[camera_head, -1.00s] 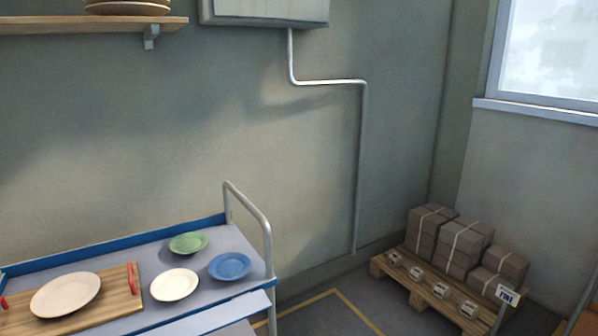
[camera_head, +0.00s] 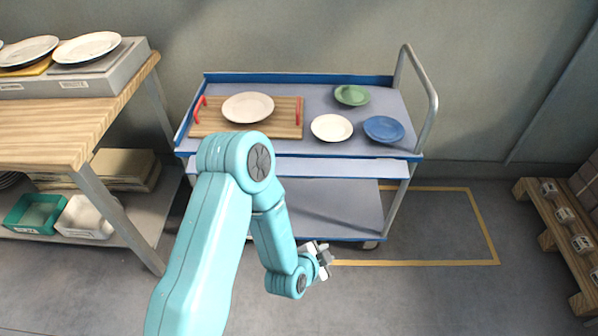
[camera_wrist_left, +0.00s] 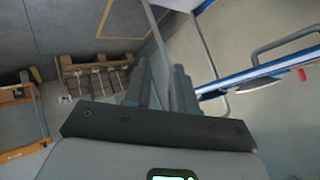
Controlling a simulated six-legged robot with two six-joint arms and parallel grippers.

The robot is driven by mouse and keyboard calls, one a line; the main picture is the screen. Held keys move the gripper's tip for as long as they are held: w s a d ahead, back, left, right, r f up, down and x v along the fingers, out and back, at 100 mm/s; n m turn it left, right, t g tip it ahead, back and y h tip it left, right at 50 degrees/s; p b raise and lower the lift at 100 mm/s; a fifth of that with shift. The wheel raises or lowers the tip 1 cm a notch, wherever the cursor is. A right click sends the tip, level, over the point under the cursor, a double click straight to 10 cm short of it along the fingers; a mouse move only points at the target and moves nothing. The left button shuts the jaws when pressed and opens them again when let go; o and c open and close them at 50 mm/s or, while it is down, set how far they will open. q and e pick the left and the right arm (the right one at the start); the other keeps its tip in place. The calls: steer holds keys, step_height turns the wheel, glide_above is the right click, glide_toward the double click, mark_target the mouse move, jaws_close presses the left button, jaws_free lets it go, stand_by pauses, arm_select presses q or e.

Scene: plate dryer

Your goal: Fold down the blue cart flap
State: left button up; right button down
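The cart (camera_head: 290,85) stands against the wall in the head view, with a blue-edged top shelf and a lower shelf. A pale flap panel (camera_head: 330,168) runs along the front of its top shelf and looks about level, sticking out toward me. My left gripper (camera_head: 322,259) is below and in front of this panel, near the cart's lower right, apart from it. In the left wrist view my left gripper (camera_wrist_left: 162,88) has its fingers apart with nothing held. The cart's blue edge (camera_wrist_left: 260,71) shows to their right. My right gripper is not in view.
On the cart are a wooden tray (camera_head: 284,117) with red handles and a white plate, plus white, green (camera_head: 351,95) and blue (camera_head: 383,129) plates. A wooden table (camera_head: 60,130) stands left and a pallet (camera_head: 550,225) right. The floor between is clear.

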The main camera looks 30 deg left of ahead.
arm_select(q)
steer(key=w+a+m+t+y+b, duration=0.4)
steer(key=w+a+t+b, duration=0.1)
steer(key=w+a+b, duration=0.15)
steer(key=t+y+b, duration=0.4)
steer(key=y+b, duration=0.4)
steer(key=b, duration=0.7)
glide_toward(297, 172)
steer(key=s+d, duration=0.2)
step_height(297, 172, down, 6)
steer(key=b, duration=0.7)
steer(key=p+x, duration=0.2)
steer(key=x, duration=0.5)
steer(key=p+x, duration=0.3)
steer(key=x, duration=0.5)
steer(key=shift+a, duration=0.55)
steer(key=shift+w+a+r, duration=0.25)
steer(key=shift+w+a, duration=0.05)
steer(key=shift+w, duration=0.15)
